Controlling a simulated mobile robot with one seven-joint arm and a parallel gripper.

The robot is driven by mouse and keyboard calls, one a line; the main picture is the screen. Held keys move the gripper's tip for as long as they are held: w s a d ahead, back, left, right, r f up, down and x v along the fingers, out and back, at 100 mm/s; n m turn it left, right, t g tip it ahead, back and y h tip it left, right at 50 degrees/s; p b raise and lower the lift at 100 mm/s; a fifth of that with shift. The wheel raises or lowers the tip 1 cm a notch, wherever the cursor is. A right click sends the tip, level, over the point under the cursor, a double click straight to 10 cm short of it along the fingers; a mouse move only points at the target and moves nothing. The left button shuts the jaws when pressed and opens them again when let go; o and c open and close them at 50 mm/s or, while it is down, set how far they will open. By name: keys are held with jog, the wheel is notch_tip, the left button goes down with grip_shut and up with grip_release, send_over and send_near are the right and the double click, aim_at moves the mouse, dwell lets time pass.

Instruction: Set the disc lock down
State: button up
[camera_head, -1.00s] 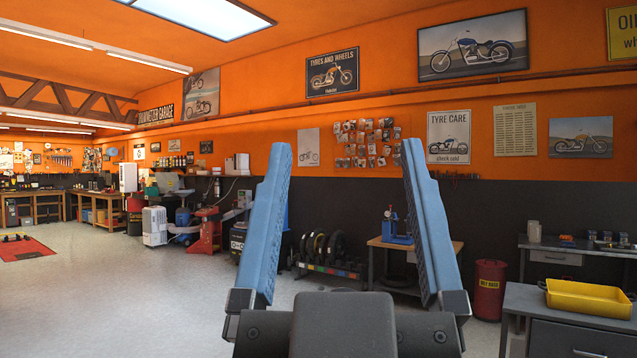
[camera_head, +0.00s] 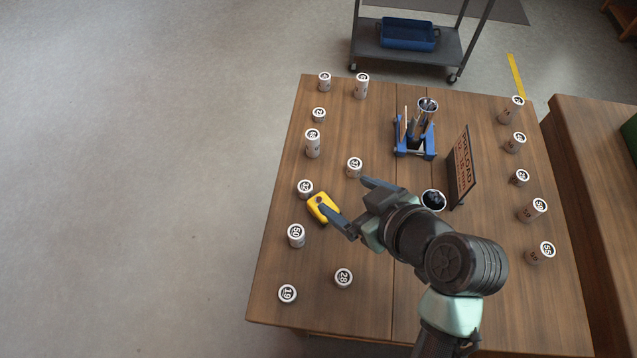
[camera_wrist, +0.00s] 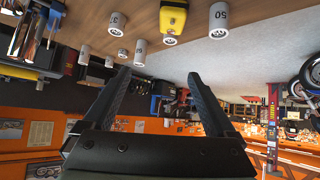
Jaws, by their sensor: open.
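The yellow disc lock (camera_head: 322,207) rests on the wooden table (camera_head: 372,318), toward its left side, among the numbered cylinders. It also shows upside down at the top of the wrist view (camera_wrist: 173,17). My gripper (camera_head: 347,198) is open, just right of the lock in the head view. Its lower fingertip overlaps the lock's edge there. In the wrist view nothing is between the fingers (camera_wrist: 158,75), and the lock appears beyond them, apart. Whether a finger touches it is hard to tell.
Numbered cylinders flank the lock, including 50 (camera_head: 296,236) and 17 (camera_head: 354,167). A black sign (camera_head: 461,168), a blue stand (camera_head: 415,140) and a dark-filled cup (camera_head: 433,200) stand right of my gripper. More cylinders line the right edge. Open floor (camera_head: 130,200) lies left.

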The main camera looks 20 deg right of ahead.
jog(key=shift+g+y, duration=0.3)
jog(key=shift+g, duration=0.2)
jog(key=f, duration=0.2)
jog(key=w+a+f, duration=0.1)
jog(key=f, duration=0.4)
jog(key=shift+w+a+f, duration=0.2)
jog(key=shift+a+f, duration=0.15)
jog(key=shift+f, duration=0.05)
jog(key=shift+d+p+x, duration=0.1)
jog(key=shift+p+x, duration=0.15)
jog(key=shift+x, duration=1.2)
jog(key=shift+d+p+x, duration=0.15)
jog(key=shift+p+x, duration=0.05)
jog(key=shift+x, duration=1.25)
jog(key=shift+w, duration=0.1)
grip_shut()
